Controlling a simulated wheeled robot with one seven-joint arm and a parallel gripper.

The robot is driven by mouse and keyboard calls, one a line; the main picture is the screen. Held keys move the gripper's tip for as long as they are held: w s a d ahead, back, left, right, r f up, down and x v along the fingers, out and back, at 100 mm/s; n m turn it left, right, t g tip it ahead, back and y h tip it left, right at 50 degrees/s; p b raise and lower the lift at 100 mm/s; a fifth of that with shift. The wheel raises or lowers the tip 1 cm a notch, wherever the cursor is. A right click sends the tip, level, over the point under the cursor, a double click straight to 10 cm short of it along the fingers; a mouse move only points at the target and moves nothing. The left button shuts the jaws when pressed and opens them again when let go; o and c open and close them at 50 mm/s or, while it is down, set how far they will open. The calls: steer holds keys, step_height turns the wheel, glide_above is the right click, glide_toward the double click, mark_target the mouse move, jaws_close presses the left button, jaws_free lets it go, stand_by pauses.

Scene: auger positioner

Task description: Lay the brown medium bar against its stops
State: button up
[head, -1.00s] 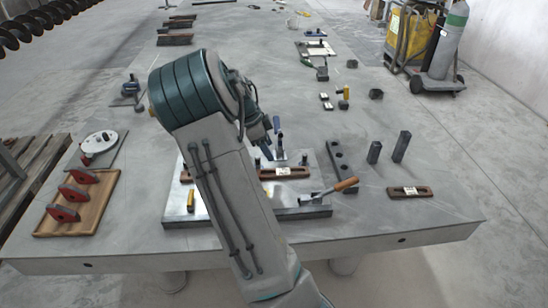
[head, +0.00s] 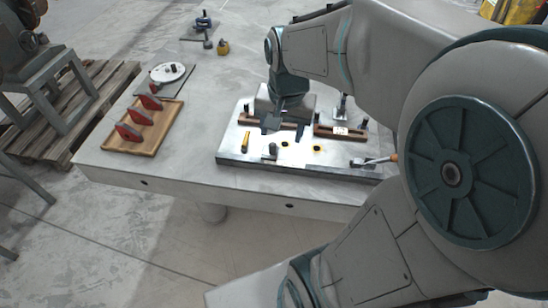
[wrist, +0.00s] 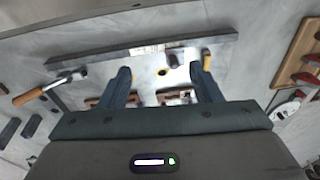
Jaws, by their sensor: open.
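Two brown slotted bars lie on the flat metal plate (head: 225,157). The left bar (head: 246,119) is partly hidden behind my gripper (head: 270,126). I cannot tell which one is the medium bar. Both bars show in the wrist view, one near the left finger (wrist: 104,102) and one between the fingers (wrist: 176,97). My gripper is open and empty, pointing down above the plate. Dark pegs stand beside the bars, and a dark block (head: 270,151) stands at the plate's front.
A lever clamp with an orange handle (head: 376,160) is at the plate's right front. A yellow piece (head: 245,143) stands at the left front. A wooden tray (head: 112,142) with red pieces and a round dial (head: 167,72) are on the left. The table between tray and plate is clear.

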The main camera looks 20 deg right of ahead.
steer(key=s+a+n+t, duration=0.1)
steer(key=s+a+n, duration=0.3)
steer(key=s+n, duration=0.2)
steer(key=shift+s+a+f+n, duration=0.15)
steer(key=shift+s+a+n, duration=0.2)
steer(key=shift+s, duration=0.3)
